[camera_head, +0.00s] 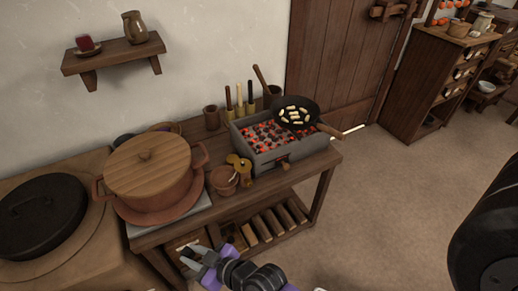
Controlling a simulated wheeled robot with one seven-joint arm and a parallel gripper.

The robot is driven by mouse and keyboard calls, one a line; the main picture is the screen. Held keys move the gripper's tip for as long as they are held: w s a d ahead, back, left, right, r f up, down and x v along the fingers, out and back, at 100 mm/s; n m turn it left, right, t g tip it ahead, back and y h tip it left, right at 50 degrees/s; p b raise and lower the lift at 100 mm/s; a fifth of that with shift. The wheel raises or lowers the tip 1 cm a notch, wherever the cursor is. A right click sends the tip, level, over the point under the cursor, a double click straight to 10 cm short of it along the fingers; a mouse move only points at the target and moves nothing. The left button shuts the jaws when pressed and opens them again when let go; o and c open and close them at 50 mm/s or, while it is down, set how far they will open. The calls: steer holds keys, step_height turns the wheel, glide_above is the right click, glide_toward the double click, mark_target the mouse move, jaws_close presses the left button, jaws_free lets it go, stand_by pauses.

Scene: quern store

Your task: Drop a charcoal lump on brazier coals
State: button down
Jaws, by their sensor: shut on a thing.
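The brazier (262,162) is a grey box on the wooden table, filled with glowing orange and dark coals (270,137). A black pan (297,113) with pale pieces in it rests over its right back part. My gripper (191,259) is low in front of the table, at the left end of the lower shelf, below and left of the brazier. It is shut on a small dark thing that hardly shows between the fingers; it looks like a charcoal lump. A box (172,246) with dark contents sits by the gripper, partly hidden.
A large lidded pot (150,182) stands left of the brazier. A small pot (223,180) and a brass-coloured object (240,165) sit close to the brazier's left front. Upright handled tools (240,98) stand behind it. Logs (270,224) lie on the lower shelf.

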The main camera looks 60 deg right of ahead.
steer(key=d+r, duration=0.5)
steer(key=d, duration=0.7)
steer(key=d+r, duration=0.5)
steer(key=d, duration=0.6)
steer(key=s+d+b, duration=0.1)
steer(key=d+b, duration=0.4)
steer(key=d, duration=1.8)
steer(key=shift+s+d+r+b, duration=0.15)
steer(key=shift+s+r+b, duration=0.1)
steer(key=shift+s+b, duration=0.1)
steer(key=shift+w, duration=0.2)
